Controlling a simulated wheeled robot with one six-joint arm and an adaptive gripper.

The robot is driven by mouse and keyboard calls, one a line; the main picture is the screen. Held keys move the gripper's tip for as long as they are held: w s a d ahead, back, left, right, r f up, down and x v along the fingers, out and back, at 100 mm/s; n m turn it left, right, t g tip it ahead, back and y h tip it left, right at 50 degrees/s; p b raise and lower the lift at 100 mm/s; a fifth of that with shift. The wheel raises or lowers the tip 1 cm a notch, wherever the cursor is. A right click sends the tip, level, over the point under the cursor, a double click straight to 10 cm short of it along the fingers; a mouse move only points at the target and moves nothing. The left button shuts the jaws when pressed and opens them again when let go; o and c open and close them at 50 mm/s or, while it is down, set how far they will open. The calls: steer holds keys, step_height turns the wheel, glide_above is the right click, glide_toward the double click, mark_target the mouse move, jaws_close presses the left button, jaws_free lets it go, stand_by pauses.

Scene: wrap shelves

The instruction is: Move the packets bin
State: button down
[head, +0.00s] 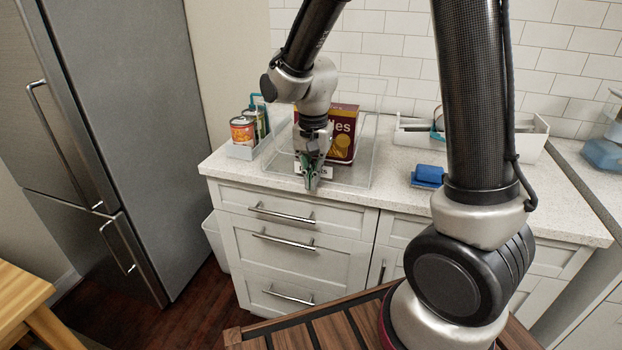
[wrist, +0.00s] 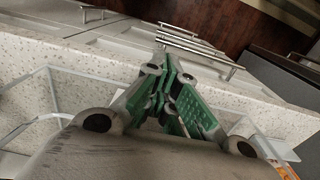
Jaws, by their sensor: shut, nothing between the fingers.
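A clear-walled bin (head: 329,172) stands on the counter near its front edge, with a pale label on its front; I take it for the packets bin. A dark red and yellow box (head: 343,134) with lettering ending in "les" stands in it or just behind it. My gripper (head: 311,186) points down at the bin's front and covers part of the label. Its fingers are together and empty; I cannot tell whether they touch the bin. In the wrist view, the green-padded fingers (wrist: 172,92) lie over the counter's front edge, and a clear wall with a pale rim (wrist: 54,95) shows at left.
A small bin with cans (head: 243,130) stands left of the clear bin. A blue sponge (head: 428,174) lies to the right on the counter (head: 392,190). A long white bin (head: 412,132) stands behind it. Drawer handles (head: 282,213) stick out below, and a tall fridge (head: 125,130) is at left.

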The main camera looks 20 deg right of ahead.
steer(key=w+d, duration=0.4)
steer(key=w, duration=0.1)
steer(key=w+d, duration=0.4)
steer(key=w, duration=0.2)
steer(key=w+d, duration=0.4)
steer(key=w, duration=0.2)
steer(key=shift+w+d, duration=0.2)
steer(key=shift+d, duration=0.15)
